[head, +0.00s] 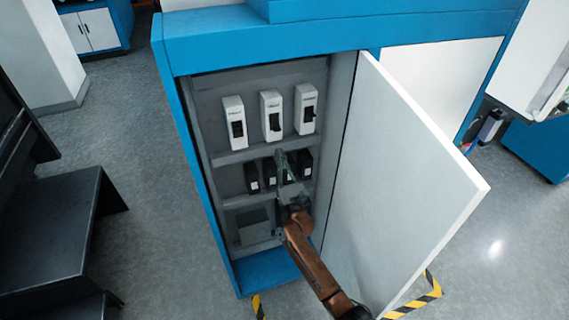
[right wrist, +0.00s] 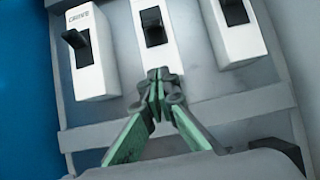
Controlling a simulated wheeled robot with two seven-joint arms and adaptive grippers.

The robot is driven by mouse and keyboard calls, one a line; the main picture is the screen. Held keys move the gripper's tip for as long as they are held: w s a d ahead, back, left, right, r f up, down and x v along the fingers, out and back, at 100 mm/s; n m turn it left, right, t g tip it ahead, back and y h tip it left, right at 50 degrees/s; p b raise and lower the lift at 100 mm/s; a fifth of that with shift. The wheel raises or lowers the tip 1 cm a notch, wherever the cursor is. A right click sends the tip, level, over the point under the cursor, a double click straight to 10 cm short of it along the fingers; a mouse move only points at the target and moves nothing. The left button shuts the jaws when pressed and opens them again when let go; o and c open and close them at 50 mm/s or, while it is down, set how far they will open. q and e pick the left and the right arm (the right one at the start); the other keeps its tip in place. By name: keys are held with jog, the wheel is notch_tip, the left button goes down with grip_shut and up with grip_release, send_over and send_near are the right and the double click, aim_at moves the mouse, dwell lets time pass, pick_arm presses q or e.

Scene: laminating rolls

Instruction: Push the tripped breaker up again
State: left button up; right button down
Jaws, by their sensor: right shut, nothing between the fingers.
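Three white breakers with black levers sit in the top row of the open cabinet: the left breaker (head: 233,108), the middle breaker (head: 269,101) and the right breaker (head: 305,95). My right gripper (head: 281,156) is shut and empty, below the middle breaker. Its closed fingertips (right wrist: 158,76) overlap that breaker's lower end; contact is unclear. My left gripper is out of view.
A lower row of small black units (head: 252,178) is partly hidden by my right gripper. The white cabinet door (head: 410,185) stands open to the right, close to my right arm.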

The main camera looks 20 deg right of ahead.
aim_at(274, 136)
jog(key=x, duration=0.4)
jog(key=r+p, duration=0.1)
jog(key=r, duration=0.1)
jog(key=s+r+p, duration=0.1)
jog(key=r, duration=0.1)
jog(key=shift+d, duration=0.1)
